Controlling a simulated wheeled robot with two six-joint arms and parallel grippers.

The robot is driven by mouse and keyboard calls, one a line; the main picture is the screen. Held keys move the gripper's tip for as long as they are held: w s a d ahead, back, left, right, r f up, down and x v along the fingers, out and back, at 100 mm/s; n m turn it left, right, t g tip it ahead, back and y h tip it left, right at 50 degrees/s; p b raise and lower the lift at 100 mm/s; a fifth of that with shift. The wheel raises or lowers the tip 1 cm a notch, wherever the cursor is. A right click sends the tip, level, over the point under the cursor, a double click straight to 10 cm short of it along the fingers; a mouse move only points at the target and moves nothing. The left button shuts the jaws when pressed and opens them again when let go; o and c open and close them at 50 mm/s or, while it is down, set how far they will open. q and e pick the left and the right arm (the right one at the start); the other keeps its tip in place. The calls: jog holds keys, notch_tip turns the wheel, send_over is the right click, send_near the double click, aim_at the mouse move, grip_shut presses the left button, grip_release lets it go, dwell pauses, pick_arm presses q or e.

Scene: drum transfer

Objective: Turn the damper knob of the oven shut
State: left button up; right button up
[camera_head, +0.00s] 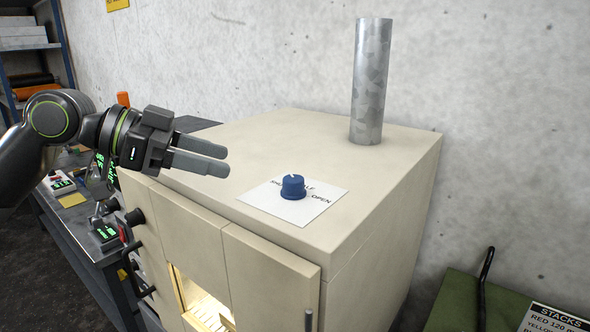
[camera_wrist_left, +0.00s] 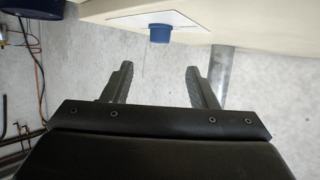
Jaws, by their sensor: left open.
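The blue damper knob (camera_head: 293,187) stands on a white label plate (camera_head: 318,207) on top of the cream oven (camera_head: 250,145). The label shows words such as HALF and OPEN; the knob hides part of it. A pale mark on the knob's top points towards the back. My left gripper (camera_head: 228,162) is open and empty, to the left of the knob and apart from it. In the left wrist view the knob (camera_wrist_left: 160,33) lies beyond the two fingers, roughly between them in the picture. My right gripper is not in view.
A metal flue pipe (camera_head: 370,80) rises from the oven top at the back right. A dark bench with devices (camera_head: 75,205) stands to the left. A green box with a STACKS sign (camera_head: 555,318) is at the lower right. The oven's front window (camera_head: 203,305) glows.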

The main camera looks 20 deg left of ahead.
aim_at(287, 179)
pick_arm(q)
jog(key=shift+w+d+f+p, duration=0.1)
jog(key=shift+w+d+p, duration=0.3)
jog(key=shift+d, duration=0.4)
jog(key=shift+w+d+f, duration=0.15)
jog(key=shift+d+f, duration=0.05)
jog(key=shift+p+x, duration=0.7)
jog(key=shift+x, duration=0.8)
jog(key=shift+p+x, duration=0.5)
jog(key=shift+x, duration=1.05)
jog(key=shift+p+x, duration=0.65)
jog(key=shift+x, duration=1.9)
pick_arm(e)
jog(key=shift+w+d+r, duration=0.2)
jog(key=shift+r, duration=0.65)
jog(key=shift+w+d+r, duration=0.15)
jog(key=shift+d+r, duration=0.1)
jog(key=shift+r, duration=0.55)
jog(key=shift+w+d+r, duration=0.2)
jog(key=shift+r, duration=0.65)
pick_arm(q)
jog(key=shift+f, duration=0.1)
jog(key=shift+a, duration=0.1)
jog(key=shift+c, duration=0.4)
